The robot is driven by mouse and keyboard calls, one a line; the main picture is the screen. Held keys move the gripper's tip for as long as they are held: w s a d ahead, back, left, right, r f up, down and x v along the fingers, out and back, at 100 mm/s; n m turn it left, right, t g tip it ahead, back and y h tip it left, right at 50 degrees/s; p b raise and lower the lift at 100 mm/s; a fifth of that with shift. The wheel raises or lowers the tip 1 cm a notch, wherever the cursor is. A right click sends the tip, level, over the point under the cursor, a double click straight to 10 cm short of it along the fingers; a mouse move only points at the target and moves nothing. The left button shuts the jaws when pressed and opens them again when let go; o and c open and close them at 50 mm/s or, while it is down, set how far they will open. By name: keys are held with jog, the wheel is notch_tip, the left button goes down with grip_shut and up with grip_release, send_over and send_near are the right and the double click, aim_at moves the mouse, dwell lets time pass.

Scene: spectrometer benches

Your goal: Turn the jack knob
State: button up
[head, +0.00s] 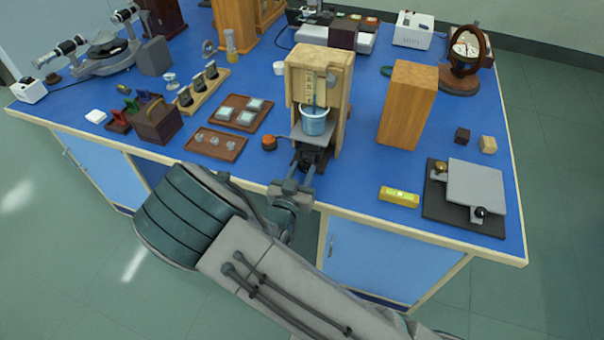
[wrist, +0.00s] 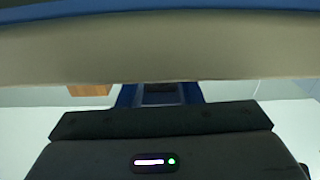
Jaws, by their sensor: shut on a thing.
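The dark lab jack (head: 312,155) stands near the front edge of the blue bench, at the open front of a wooden housing (head: 325,75). A blue-tinted beaker (head: 315,122) is on the jack's top plate. My gripper (head: 306,176) reaches in from the front, over the bench edge, and is shut at the front of the jack, where the knob is. The knob itself is hidden by my gripper. The wrist view shows a dark gripper body with a small lit panel and a pale edge above it; no fingertips or knob can be made out there.
A small orange-topped thing (head: 269,143) is just left of the jack. A wooden block (head: 408,104) stands to the right, with a yellow level (head: 399,197) in front of it. A brown tray (head: 215,143) lies to the left. The bench front edge (head: 370,218) runs under my arm.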

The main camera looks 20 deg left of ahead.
jog(key=o, duration=1)
jog(key=shift+s, duration=0.1)
jog(key=s, duration=0.4)
jog(key=s+b, duration=0.1)
jog(key=s, duration=0.4)
jog(key=s+a, duration=0.1)
jog(key=s, duration=0.3)
jog(key=shift+s+a+b, duration=0.1)
jog(key=shift+s+b, duration=0.2)
jog(key=shift+b, duration=0.05)
